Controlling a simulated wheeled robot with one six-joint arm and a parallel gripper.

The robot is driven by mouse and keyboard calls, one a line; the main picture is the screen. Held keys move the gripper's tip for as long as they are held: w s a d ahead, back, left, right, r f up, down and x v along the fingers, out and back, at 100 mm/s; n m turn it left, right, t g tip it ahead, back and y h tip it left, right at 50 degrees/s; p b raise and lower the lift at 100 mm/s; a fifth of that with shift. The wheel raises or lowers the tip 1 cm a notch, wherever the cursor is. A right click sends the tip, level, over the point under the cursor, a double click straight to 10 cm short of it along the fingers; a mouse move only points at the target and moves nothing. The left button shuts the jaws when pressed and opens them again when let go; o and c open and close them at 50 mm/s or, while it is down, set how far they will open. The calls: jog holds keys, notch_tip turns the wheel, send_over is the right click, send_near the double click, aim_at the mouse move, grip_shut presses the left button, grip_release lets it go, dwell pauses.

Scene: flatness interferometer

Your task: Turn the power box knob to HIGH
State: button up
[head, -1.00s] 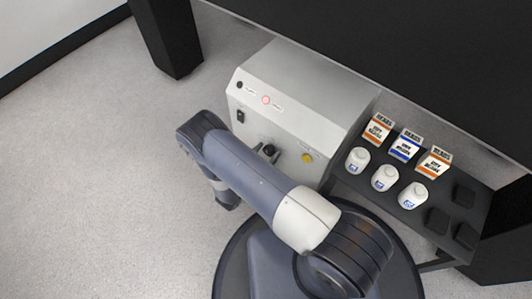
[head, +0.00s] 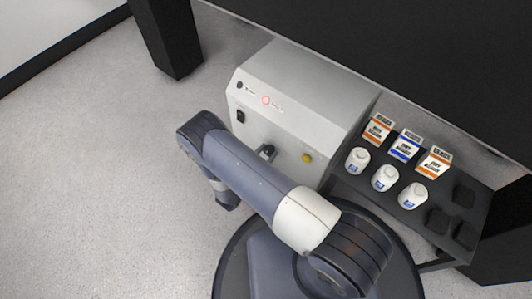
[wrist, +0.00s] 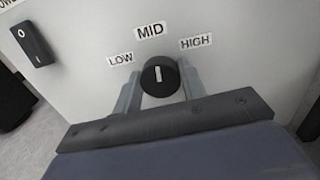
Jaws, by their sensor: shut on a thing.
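The power box (head: 302,90) is a light grey cabinet with a sloped front. Its black round knob (wrist: 160,76) shows in the wrist view, with a white pointer line standing nearly upright toward the MID label (wrist: 150,31). The LOW label (wrist: 120,60) is at upper left of the knob and the HIGH label (wrist: 196,42) at upper right. My gripper (wrist: 158,84) has one grey finger on each side of the knob and is shut on it. In the head view my arm hides part of the knob area.
A black rocker switch (wrist: 33,43) is left of the labels. The box front also carries a yellow button (head: 307,158) and a red-lit ring (head: 266,100). To the right, a dark shelf (head: 405,222) holds white bottles (head: 384,178) and small cartons (head: 405,146).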

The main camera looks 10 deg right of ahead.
jog(key=m, duration=1)
jog(key=shift+f+m+h, duration=0.1)
jog(key=shift+m+h, duration=0.3)
jog(key=shift+d, duration=0.1)
jog(key=o, duration=1)
jog(key=shift+c, duration=0.2)
jog(key=shift+s, duration=0.1)
jog(key=p+v, duration=0.2)
jog(key=v, duration=0.8)
jog(key=shift+s+a+p, duration=0.3)
jog(key=shift+p, duration=0.05)
